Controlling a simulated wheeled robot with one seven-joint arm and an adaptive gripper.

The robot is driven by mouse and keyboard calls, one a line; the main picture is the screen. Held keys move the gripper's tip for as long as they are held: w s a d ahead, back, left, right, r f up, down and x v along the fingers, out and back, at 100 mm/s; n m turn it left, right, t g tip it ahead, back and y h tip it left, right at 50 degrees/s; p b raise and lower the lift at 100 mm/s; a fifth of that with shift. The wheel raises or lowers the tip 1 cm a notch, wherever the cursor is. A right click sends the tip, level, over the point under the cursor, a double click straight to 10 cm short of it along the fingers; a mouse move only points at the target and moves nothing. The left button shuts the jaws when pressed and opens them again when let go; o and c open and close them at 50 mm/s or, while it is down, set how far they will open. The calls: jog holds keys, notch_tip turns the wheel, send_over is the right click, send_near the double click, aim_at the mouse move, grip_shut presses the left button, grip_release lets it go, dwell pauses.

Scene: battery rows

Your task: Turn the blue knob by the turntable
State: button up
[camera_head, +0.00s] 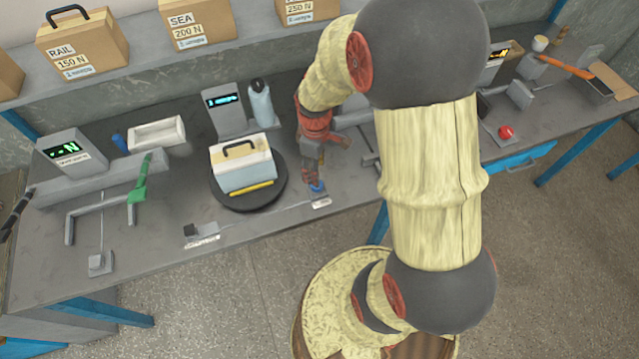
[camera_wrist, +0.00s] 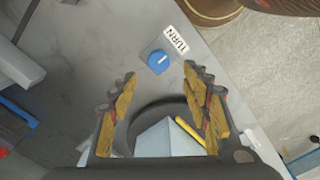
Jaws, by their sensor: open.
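The blue knob (camera_wrist: 158,62) sits on a small grey plate on the bench, with a label reading TURN beside it, and a white line marks its top. In the head view the knob (camera_head: 317,187) shows just below my gripper (camera_head: 318,178). In the wrist view my gripper (camera_wrist: 158,82) is open, and the knob appears between the fingertips, slightly beyond them. I cannot tell whether either finger touches it. The dark round turntable (camera_head: 225,199) is left of the knob and carries a white and light-blue box (camera_head: 243,165) with a black handle and a yellow strip.
A grey display unit (camera_head: 222,115) and a light-blue bottle (camera_head: 261,103) stand behind the turntable. A green-handled lever (camera_head: 139,185) is at the left. A red button (camera_head: 505,132) is at the right. The bench front near the knob is mostly clear.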

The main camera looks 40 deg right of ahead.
jog(key=shift+w+f+n, duration=0.15)
jog(key=shift+w+n, duration=0.05)
jog(key=shift+n, duration=0.3)
notch_tip(320, 180, down, 8)
jog(key=shift+r+b, duration=0.25)
jog(key=shift+b, duration=0.8)
jog(key=shift+c, duration=0.5)
jog(key=c, duration=1.1)
jog(key=shift+o, duration=0.2)
jog(key=m+p, duration=0.2)
jog(key=m, duration=0.3)
jog(key=m+p, duration=0.2)
jog(key=m, duration=0.4)
jog(key=shift+d+m, duration=0.1)
jog(key=shift+m, duration=0.2)
